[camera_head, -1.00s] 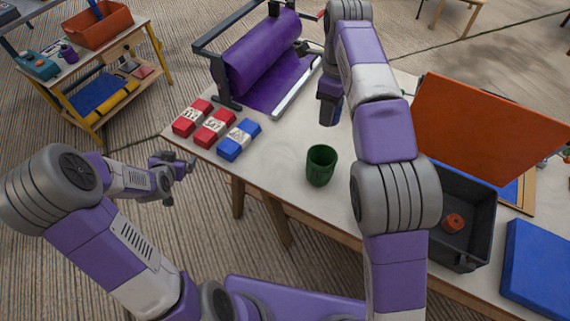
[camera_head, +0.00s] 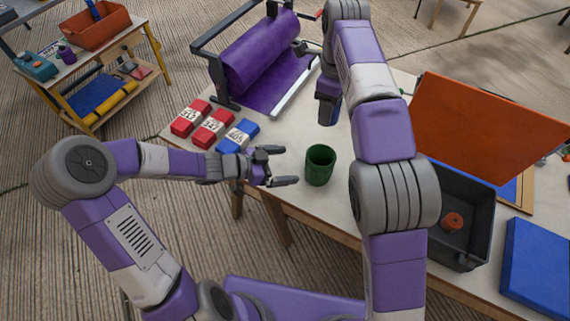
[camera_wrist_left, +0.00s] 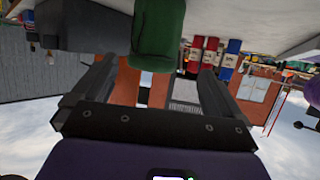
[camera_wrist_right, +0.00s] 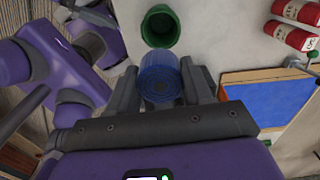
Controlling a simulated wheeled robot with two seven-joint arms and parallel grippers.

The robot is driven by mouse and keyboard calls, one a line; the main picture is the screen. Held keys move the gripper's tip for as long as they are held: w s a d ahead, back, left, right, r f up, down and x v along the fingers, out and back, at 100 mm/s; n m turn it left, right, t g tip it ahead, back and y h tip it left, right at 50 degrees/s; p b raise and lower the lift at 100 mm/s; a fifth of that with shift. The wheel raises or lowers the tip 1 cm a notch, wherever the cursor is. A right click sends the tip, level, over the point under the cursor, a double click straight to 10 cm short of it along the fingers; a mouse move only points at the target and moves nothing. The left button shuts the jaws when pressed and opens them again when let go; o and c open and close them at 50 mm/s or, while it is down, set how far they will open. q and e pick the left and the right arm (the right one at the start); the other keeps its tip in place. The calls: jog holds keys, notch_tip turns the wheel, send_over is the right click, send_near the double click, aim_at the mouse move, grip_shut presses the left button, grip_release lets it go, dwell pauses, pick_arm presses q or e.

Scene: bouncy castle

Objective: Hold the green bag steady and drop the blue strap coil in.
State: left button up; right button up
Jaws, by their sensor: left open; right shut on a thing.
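The green bag (camera_head: 319,165), an open round container, stands upright near the table's front edge. My left gripper (camera_head: 282,166) is open just left of it, one finger above the other in the picture, not touching it. In the left wrist view the bag (camera_wrist_left: 158,35) appears ahead, beyond the spread fingers. The blue strap coil (camera_wrist_right: 158,78) is between the fingers of my right gripper (camera_wrist_right: 162,90), which is shut on it. In the right wrist view the bag's open mouth (camera_wrist_right: 160,27) lies just beyond the coil. In the head view my right arm hides most of the coil.
Red and blue labelled packs (camera_head: 213,128) lie left of the bag. A purple roll in a frame (camera_head: 262,55) stands behind. A dark grey bin (camera_head: 480,230) with an orange piece, an orange panel (camera_head: 490,130) and a blue box (camera_head: 540,268) are at right.

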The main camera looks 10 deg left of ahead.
aim_at(320, 164)
pick_arm(q)
jog(key=x, duration=1.2)
jog(key=shift+s+d+r, duration=0.1)
jog(key=shift+s+d, duration=0.25)
jog(key=shift+d, duration=0.05)
jog(key=shift+c, duration=0.2)
jog(key=c, duration=1)
pick_arm(e)
notch_tip(320, 164, down, 13)
dwell(0.4)
jog(key=o, duration=1.2)
jog(key=shift+c, duration=0.2)
jog(key=shift+r, duration=0.1)
